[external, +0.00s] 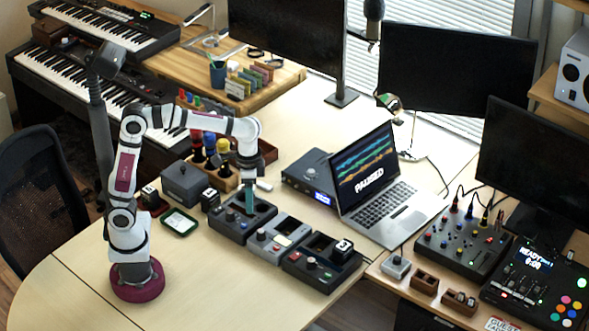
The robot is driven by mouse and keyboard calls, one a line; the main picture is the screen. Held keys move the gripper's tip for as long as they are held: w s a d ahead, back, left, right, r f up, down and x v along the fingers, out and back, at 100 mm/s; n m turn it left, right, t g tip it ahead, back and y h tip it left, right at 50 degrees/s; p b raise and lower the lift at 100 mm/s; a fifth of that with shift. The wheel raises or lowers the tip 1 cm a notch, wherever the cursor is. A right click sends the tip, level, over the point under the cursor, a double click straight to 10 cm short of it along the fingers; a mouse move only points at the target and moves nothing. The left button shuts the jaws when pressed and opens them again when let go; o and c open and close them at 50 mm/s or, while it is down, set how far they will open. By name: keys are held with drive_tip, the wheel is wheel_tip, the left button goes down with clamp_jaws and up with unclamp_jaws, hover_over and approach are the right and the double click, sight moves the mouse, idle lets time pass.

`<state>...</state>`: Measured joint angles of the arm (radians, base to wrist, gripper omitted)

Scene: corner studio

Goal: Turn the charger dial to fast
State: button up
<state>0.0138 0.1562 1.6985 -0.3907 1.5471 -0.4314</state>
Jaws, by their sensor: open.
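Three charger-like units stand in a row on the desk: a dark left one (232,232), a grey middle one (270,254) and a dark right one (318,283). The dial's markings and setting are too small to read. My gripper (250,206) points down over the left unit, with its teal fingertips at or just above its top. It is open; contact with a knob cannot be told.
Behind are a dark box (308,177) and a laptop (375,190) reading "PAUSED". Left are a grey box (183,183), a green-rimmed tray (179,222) and several bottles in a wooden rack (222,180). The front desk is clear.

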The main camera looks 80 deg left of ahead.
sight(311, 260)
drive_tip(key=w+d+f+n+h, duration=0.1)
drive_tip(key=w+f+n, duration=0.15)
drive_tip(key=w, duration=0.55)
drive_tip(key=w+d+f+n, duration=0.1)
drive_tip(key=w+f, duration=0.3)
drive_tip(key=w, duration=0.4)
drive_tip(key=f, duration=1.5)
drive_tip(key=shift+w+d+f, duration=0.1)
drive_tip(key=shift+d+f, duration=0.1)
drive_tip(key=shift+d, duration=0.15)
drive_tip(key=shift+c, duration=0.3)
clamp_jaws()
